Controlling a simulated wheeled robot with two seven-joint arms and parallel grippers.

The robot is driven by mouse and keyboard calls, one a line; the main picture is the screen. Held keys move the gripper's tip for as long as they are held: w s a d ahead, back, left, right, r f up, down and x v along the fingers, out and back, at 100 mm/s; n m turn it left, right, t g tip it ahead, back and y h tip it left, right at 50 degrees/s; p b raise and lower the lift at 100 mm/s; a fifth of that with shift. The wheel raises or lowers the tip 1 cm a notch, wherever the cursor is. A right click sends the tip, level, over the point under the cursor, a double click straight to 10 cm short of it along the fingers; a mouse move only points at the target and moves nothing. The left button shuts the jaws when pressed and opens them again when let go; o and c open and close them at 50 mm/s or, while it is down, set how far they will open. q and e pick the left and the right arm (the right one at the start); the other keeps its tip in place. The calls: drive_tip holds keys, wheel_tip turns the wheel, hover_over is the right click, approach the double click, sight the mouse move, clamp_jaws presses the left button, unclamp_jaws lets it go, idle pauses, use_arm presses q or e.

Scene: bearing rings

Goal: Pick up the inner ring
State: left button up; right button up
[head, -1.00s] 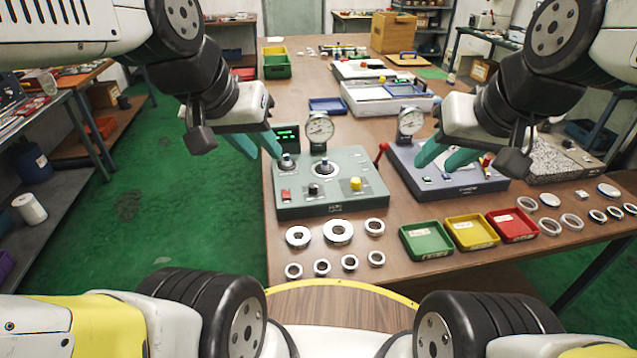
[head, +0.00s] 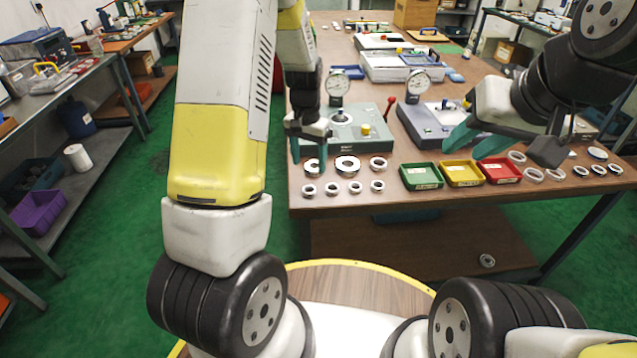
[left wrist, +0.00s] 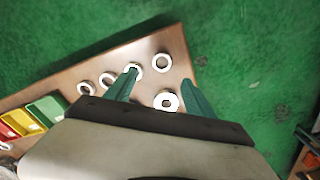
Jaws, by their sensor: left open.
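Several metal rings lie in two rows at the table's front left. The back row holds thicker rings, including a left one (head: 312,166) and a middle one (head: 347,164). The front row holds smaller rings, including a leftmost one (head: 309,190). I cannot tell by look which is the inner ring. My left gripper (head: 310,158) is open and empty above the left end of the rows. In the left wrist view, the leftmost small ring (left wrist: 162,63) lies just beyond the fingertips and a thicker ring (left wrist: 166,101) shows between the fingers.
A green tray (head: 421,176), a yellow tray (head: 461,173) and a red tray (head: 497,170) stand right of the rings. A green device with a dial gauge (head: 337,87) stands behind them. More rings (head: 533,175) lie at the right. One ring (head: 487,261) lies below the table.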

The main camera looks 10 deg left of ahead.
sight(309, 185)
use_arm(q)
wheel_tip(309, 185, down, 10)
drive_tip(key=shift+w+a+r, duration=0.1)
drive_tip(key=shift+w+a, duration=0.05)
clamp_jaws()
idle(0.5)
drive_tip(key=shift+r, duration=0.1)
